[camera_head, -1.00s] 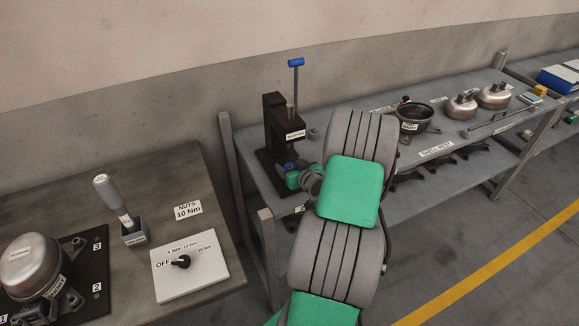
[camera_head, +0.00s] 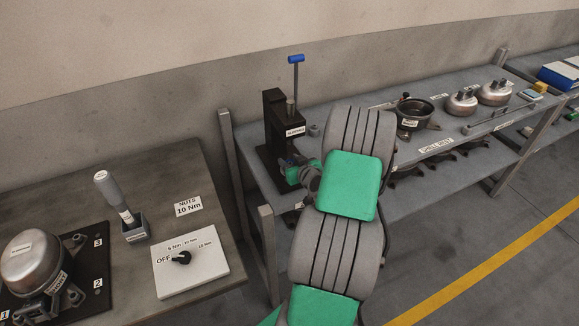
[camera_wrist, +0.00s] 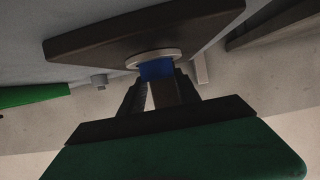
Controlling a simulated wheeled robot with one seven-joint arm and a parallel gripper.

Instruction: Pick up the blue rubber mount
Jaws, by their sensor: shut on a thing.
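The blue rubber mount (camera_wrist: 157,70) is between my gripper's fingertips (camera_wrist: 159,84) in the wrist view. My gripper is shut on it. The mount is next to a light ring (camera_wrist: 153,58) on the dark base plate (camera_wrist: 110,40) of the press; I cannot tell whether it still touches the ring. In the head view my gripper (camera_head: 290,167) is at the base of the black press (camera_head: 275,125) with the blue lever handle. The mount is mostly hidden there behind my gripper and arm.
A small grey cylinder (camera_head: 314,130) stands right beside the press. The left table (camera_head: 150,185) holds a driver, a dial box and a compressor.

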